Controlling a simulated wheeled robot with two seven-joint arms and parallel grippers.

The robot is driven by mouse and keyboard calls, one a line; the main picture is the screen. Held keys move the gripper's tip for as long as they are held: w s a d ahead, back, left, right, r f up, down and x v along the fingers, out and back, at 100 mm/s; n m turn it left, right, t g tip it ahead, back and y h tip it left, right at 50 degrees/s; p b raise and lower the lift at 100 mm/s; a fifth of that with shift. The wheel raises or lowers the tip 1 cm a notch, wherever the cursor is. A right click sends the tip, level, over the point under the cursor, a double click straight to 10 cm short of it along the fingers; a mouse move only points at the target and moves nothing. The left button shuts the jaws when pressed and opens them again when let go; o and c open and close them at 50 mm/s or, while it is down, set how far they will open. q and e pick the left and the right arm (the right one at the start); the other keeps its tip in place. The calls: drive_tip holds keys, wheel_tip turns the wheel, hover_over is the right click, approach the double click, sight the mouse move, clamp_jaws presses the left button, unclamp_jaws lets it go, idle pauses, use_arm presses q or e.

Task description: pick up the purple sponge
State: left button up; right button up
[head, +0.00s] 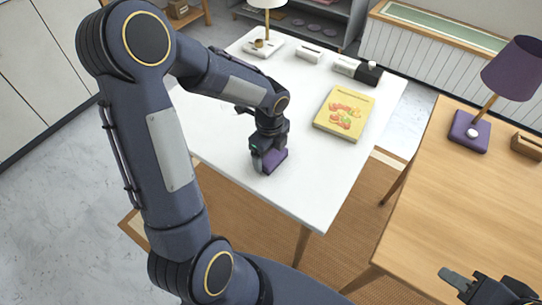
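The purple sponge (275,160) is a small dark purple block at the near part of the white table. My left gripper (266,163) points down at it, with a dark finger against its left side. The other finger is hidden, so I cannot tell whether the gripper is closed on the sponge or whether the sponge is off the table. My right gripper (488,283) is at the bottom right corner, partly cut off by the frame edge. Its fingers are apart with nothing seen between them.
A yellow book (344,112) lies right of the sponge on the white table (310,185). Small white and black items (357,70) and a lamp base (262,48) stand at its back. A wooden table (465,200) at right holds a purple lamp (510,70).

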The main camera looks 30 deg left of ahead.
use_arm(q)
drive_tip(key=shift+c, duration=0.6)
drive_tip(key=shift+r, duration=0.15)
drive_tip(key=shift+r, duration=0.2)
wheel_tip(320, 180, up, 2)
drive_tip(key=shift+r+p, duration=0.15)
drive_tip(key=shift+p, duration=0.15)
drive_tip(key=s+r, duration=0.1)
drive_tip(key=s+a+r, duration=0.1)
drive_tip(key=r, duration=0.1)
drive_tip(key=s+a+r+p, duration=0.1)
drive_tip(key=r, duration=0.1)
drive_tip(key=shift+s+r, duration=0.25)
drive_tip(key=shift+s, duration=0.15)
drive_tip(key=s+a+r, duration=0.4)
drive_tip(key=s, duration=0.4)
drive_tip(key=shift+s+r, duration=0.25)
drive_tip(key=shift+s, duration=0.15)
